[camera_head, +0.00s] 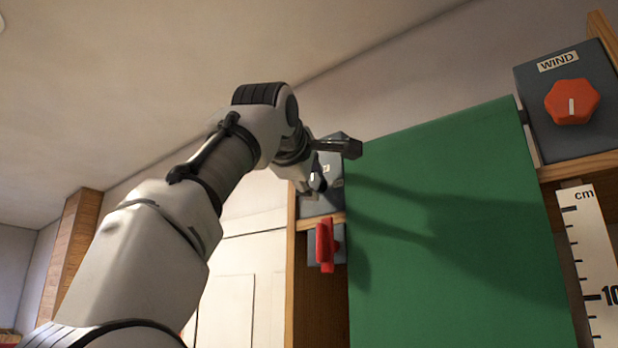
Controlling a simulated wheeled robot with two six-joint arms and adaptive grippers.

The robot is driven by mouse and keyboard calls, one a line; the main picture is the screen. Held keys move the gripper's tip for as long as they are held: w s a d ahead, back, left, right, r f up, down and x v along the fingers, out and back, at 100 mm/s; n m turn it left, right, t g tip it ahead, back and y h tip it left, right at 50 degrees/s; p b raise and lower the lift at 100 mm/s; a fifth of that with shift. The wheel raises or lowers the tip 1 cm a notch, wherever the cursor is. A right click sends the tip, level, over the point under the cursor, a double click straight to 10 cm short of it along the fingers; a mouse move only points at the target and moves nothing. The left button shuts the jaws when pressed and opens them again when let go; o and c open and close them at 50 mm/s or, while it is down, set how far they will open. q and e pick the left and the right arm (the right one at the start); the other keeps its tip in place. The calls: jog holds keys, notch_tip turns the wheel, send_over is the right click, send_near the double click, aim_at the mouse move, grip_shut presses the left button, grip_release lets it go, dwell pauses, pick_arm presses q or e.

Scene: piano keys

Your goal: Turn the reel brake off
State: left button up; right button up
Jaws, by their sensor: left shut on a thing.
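A grey box (336,198) with a white label, mostly unreadable, is mounted at the left side of the green sheet. My left gripper (331,165) is in front of this box, with one finger by the sheet's upper left edge and the other over the box face. It is shut on a control at the box front, which the fingers hide. Which way this control is set cannot be seen. A red lever (325,246), standing upright on a smaller grey box, is just below and apart from the gripper. My right gripper is not in view.
The green sheet (460,230) hangs at centre right and carries the arm's shadow. At the right are a box labelled WIND with an orange knob (572,102), a wooden ledge and a cm ruler (592,265). A wooden post (70,250) stands far left.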

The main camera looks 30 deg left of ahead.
pick_arm(q)
jog(key=o, duration=1.1)
jog(key=shift+w, duration=0.1)
jog(key=shift+o, duration=0.2)
jog(key=shift+w+d+f, duration=0.1)
jog(key=shift+w+d, duration=0.1)
jog(key=shift+w, duration=0.1)
jog(key=shift+s, duration=0.1)
jog(key=shift+s+a, duration=0.15)
